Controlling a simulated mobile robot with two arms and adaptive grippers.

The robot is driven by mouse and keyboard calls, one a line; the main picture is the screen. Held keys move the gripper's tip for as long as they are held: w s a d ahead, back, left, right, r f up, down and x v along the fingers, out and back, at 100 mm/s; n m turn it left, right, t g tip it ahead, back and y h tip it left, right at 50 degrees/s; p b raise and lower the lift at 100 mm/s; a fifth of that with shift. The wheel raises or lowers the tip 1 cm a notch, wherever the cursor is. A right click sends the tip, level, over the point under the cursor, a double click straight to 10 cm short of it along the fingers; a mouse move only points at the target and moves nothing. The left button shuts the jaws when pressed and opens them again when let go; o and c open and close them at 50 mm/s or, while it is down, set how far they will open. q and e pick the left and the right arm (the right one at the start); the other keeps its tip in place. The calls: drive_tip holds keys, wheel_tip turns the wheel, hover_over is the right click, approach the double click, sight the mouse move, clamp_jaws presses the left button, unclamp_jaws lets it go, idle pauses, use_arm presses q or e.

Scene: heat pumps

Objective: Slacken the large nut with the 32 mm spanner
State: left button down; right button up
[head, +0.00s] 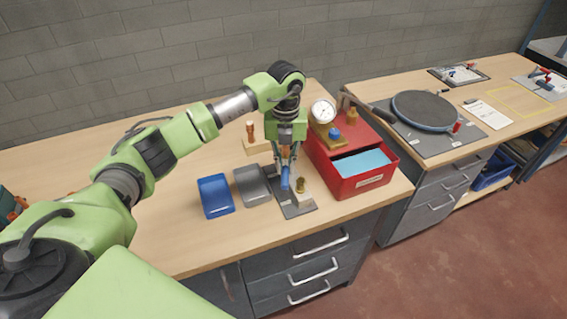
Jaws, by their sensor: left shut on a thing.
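My left gripper (287,162) points down over the front right of the near bench. It is shut on a blue thing (285,180), which may be the spanner's handle; the rest of it is too small and partly hidden to make out. Just to its right, a brass nut-like fitting (300,187) sits on a light block on a dark grey plate (304,209). The blue thing is close beside the fitting; I cannot tell whether they touch. My right gripper is not in view.
A red box (345,182) with an open drawer stands right of the gripper, with a dial gauge (323,111) on top. A blue tray (216,196) and a grey tray (252,185) lie to the left. A wooden block (257,147) stands behind. The bench's left part is mostly clear.

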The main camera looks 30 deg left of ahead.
use_arm(q)
drive_tip(key=shift+w+d+n, duration=0.3)
drive_tip(key=shift+d+n, duration=0.35)
drive_tip(key=shift+n, duration=0.65)
drive_tip(key=shift+p, duration=0.3)
